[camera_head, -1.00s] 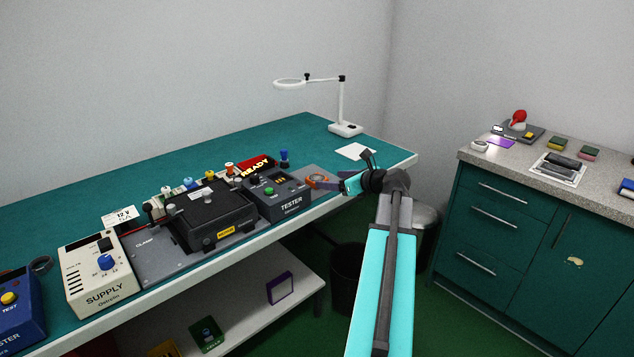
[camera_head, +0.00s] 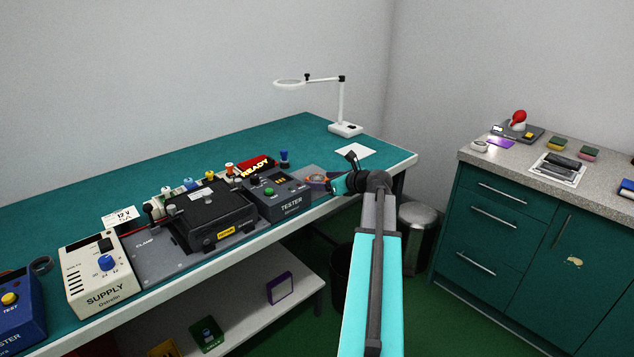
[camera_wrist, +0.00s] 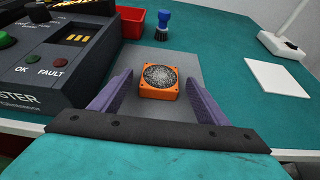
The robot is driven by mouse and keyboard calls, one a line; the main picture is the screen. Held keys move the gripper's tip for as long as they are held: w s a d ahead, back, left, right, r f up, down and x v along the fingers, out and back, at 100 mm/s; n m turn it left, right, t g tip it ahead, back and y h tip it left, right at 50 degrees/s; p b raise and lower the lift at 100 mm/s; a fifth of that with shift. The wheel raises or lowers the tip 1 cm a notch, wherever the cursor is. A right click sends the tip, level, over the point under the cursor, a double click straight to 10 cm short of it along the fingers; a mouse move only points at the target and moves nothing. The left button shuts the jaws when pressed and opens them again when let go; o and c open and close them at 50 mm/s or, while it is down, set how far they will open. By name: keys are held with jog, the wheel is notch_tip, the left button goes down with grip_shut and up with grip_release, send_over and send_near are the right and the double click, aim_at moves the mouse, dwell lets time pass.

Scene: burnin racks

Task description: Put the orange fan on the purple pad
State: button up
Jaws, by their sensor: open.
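The orange fan (camera_wrist: 160,83) is a small square housing with a dark round grille. It lies on a grey plate (camera_wrist: 205,70) on the green bench, beside the tester. In the wrist view my gripper (camera_wrist: 158,77) is open, with one purple-grey finger on each side of the fan and a gap showing at both sides. I cannot tell how far above the plate the fingertips are. In the head view the fan (camera_head: 317,178) is partly hidden by my gripper. A flat purple pad (camera_head: 500,143) lies on the speckled counter at the right.
The tester (camera_head: 279,196) stands close left of the gripper. A white card (camera_head: 355,151) and a magnifier lamp (camera_head: 345,128) are at the bench's far end. Several items surround the pad.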

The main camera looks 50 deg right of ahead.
aim_at(321, 180)
jog(key=shift+w+f, duration=0.25)
jog(key=shift+w, duration=0.25)
jog(key=c, duration=1.2)
jog(key=shift+r, duration=0.15)
jog(key=shift+r, duration=4.9)
